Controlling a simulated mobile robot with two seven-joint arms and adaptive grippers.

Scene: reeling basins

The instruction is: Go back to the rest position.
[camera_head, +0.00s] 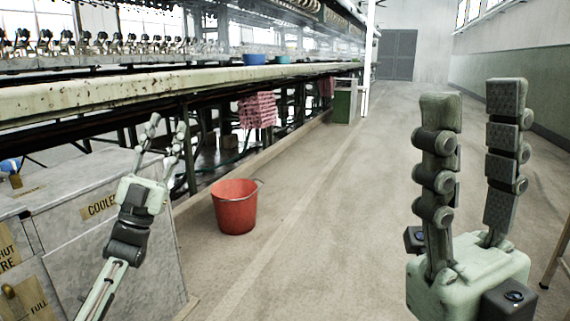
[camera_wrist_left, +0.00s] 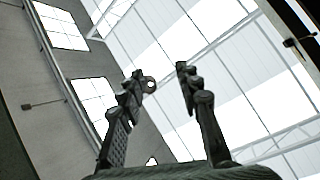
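My left gripper (camera_head: 166,132) is raised at the left in the head view, in front of the grey cabinet. Its two fingers stand apart with nothing between them. The left wrist view also shows the left gripper (camera_wrist_left: 164,80) with its fingers apart, against the roof and windows. My right gripper (camera_head: 472,95) is large and close at the right of the head view, pointing up. Its fingers are apart, and only the floor and far wall show between them. Neither gripper touches anything.
A grey cabinet (camera_head: 110,240) with labels stands at the lower left. A red bucket (camera_head: 234,208) stands on the floor beside it. A long reeling bench (camera_head: 150,86) runs along the left, with a blue basin (camera_head: 255,59) on it. The aisle floor (camera_head: 320,230) is clear.

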